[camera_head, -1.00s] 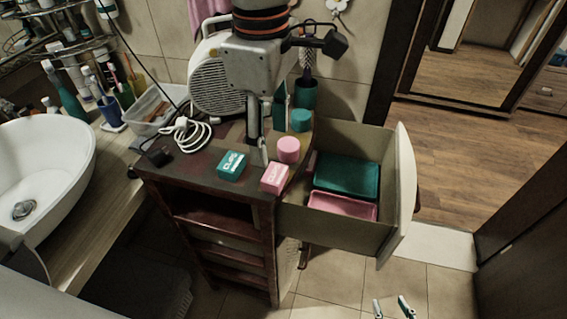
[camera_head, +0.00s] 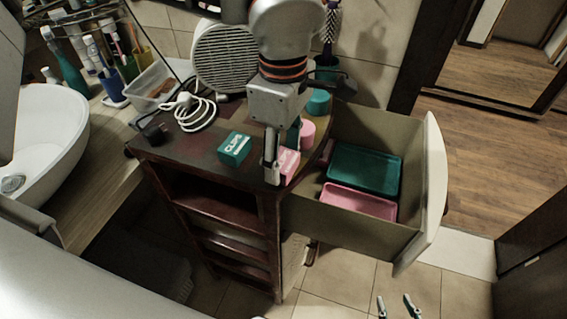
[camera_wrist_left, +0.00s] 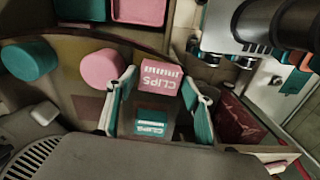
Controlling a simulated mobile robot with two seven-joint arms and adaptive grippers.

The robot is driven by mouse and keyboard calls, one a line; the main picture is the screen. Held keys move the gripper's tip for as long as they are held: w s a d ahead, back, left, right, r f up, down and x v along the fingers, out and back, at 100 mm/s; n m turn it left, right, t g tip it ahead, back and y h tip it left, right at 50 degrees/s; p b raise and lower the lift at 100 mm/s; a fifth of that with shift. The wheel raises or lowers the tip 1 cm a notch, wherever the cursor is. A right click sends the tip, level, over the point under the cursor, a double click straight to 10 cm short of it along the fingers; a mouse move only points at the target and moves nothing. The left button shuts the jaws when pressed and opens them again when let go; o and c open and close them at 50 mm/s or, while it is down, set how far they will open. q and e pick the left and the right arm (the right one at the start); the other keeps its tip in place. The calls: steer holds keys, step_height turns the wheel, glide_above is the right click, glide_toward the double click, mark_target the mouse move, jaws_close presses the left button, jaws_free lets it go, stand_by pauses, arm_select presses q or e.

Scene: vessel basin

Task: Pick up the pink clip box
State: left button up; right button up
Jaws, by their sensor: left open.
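The pink clip box (camera_head: 290,165) sits on the front right corner of the dark cabinet top. It also shows in the left wrist view (camera_wrist_left: 160,77), with its CLIPS label visible. My left gripper (camera_head: 283,152) is open and comes down from above at the box, partly covering it in the head view. In the left wrist view, the pink box lies between the two spread fingers (camera_wrist_left: 160,108), near their tips; I cannot tell whether they touch it. My right gripper (camera_head: 396,305) is open and empty at the bottom edge, away from the cabinet.
A teal clip box (camera_head: 234,149) stands left of the pink box. A pink round container (camera_head: 308,133) and a teal one (camera_head: 319,102) stand behind it. The open drawer (camera_head: 433,190) at right holds a teal tray (camera_head: 365,170) and a pink tray (camera_head: 358,202). A white cable (camera_head: 190,112) lies at left.

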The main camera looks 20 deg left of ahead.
arm_select(q)
steer(key=shift+f, duration=0.75)
steer(key=c, duration=0.9)
steer(key=shift+o, duration=0.2)
steer(key=shift+r, duration=0.1)
